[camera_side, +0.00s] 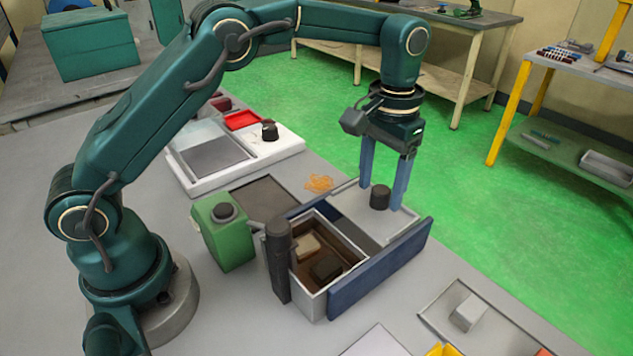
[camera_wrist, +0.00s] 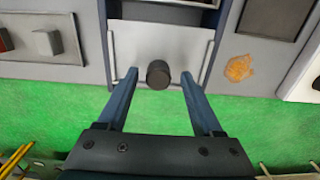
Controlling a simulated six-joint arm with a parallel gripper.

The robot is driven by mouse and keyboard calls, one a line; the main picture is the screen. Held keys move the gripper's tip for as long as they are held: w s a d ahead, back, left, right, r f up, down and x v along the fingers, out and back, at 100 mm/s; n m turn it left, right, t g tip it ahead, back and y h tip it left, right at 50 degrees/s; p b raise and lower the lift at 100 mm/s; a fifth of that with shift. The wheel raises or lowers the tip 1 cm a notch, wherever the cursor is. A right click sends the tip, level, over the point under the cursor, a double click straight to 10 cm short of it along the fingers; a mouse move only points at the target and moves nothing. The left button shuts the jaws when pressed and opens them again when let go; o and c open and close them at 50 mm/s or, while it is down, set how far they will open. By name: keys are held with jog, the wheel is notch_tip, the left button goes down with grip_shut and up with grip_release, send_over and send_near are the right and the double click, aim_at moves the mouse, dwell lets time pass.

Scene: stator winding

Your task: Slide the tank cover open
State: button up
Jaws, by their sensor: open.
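The tank (camera_side: 313,300) is an open-topped box in the middle of the bench, with brown-walled insides and dark and tan blocks in it. Its cover (camera_side: 400,222) is a flat light-grey panel with a black round knob (camera_side: 379,197), lying over the far side between two blue rails. The near part of the tank is uncovered. My gripper (camera_side: 384,205) is open, with its blue fingers pointing down on either side of the knob. In the wrist view the knob (camera_wrist: 159,74) sits between the spread fingertips (camera_wrist: 159,80), with a gap on both sides.
A green box (camera_side: 232,245) and a dark cylinder (camera_side: 277,262) stand left of the tank. A white tray (camera_side: 285,147) lies behind it. A grey tray with a light block (camera_side: 467,312) is at front right. An orange tangle (camera_side: 319,184) lies behind the cover.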

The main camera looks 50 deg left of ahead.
aim_at(381, 189)
jog(key=shift+d+r, duration=0.1)
jog(key=shift+r, duration=2.2)
jog(key=s+a+r+t, duration=0.45)
jog(key=s+r, duration=0.45)
jog(key=r, duration=0.3)
jog(key=s+a+f+t, duration=0.1)
jog(key=s+a+f, duration=0.1)
jog(key=s+f, duration=0.7)
jog(key=shift+s+f, duration=0.35)
jog(key=shift+s, duration=0.6)
